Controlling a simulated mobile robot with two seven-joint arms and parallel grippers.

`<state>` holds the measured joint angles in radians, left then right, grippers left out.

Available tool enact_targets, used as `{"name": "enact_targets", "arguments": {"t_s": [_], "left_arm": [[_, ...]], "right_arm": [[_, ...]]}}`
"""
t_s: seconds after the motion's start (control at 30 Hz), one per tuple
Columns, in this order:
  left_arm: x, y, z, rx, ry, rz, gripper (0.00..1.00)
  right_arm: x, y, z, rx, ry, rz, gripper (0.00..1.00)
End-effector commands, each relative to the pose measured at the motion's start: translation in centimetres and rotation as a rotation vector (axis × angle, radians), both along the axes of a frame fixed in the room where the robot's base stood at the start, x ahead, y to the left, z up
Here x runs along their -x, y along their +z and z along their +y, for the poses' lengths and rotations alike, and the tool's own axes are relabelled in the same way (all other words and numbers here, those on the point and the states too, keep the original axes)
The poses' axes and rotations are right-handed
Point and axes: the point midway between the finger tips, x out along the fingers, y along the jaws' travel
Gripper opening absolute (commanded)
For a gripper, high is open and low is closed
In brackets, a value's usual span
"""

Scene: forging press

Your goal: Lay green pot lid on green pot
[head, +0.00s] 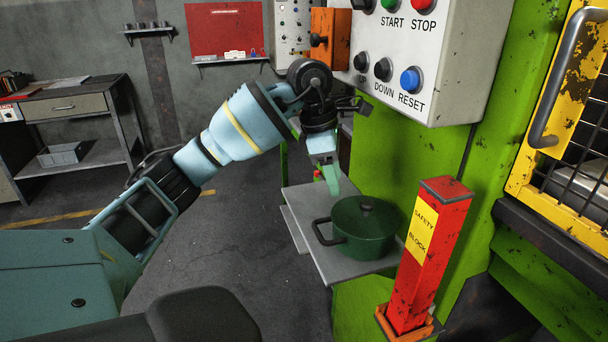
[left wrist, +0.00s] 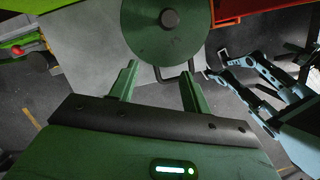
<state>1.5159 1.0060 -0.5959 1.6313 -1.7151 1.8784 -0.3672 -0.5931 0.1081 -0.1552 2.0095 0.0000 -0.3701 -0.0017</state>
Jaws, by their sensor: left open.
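The green pot (head: 362,245) stands upright on a grey shelf beside the green press. The green pot lid (head: 366,212) lies on top of the pot, its dark knob facing up, and looks level. In the left wrist view the round lid (left wrist: 150,38) covers the pot, and a pot handle sticks out below it. My left gripper (head: 330,184) is above and to the left of the pot, pointing down. Its two fingers (left wrist: 158,88) are apart with nothing between them, clear of the lid knob. A light blue arm, seemingly my right, shows small in the left wrist view; its gripper's opening is unclear.
The grey shelf (head: 310,235) has bare room left of the pot. A red safety block (head: 432,255) stands close to the pot's right. The control box (head: 440,60) with buttons hangs above. A yellow mesh guard (head: 575,110) is at the right.

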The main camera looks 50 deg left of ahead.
Motion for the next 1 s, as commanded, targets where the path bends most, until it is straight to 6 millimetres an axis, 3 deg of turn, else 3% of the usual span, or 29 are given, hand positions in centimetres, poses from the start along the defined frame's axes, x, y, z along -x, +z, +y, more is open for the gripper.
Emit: {"name": "enact_targets", "arguments": {"t_s": [0.2, 0.4, 1.0], "left_arm": [[2.7, -0.2, 3.1, -0.002, 0.002, 0.004, 0.48], [4.0, -0.1, 4.5, 0.0, 0.0, 0.001, 0.48], [4.3, 0.0, 4.8, 0.0, -0.002, -0.001, 0.48]], "right_arm": [[0.4, -0.8, 0.0, 0.0, 0.001, 0.012, 0.0], [0.2, -1.0, 0.1, -0.001, 0.0, 0.009, 0.0], [0.0, -0.9, 0.2, -0.004, -0.003, 0.005, 0.0]]}}
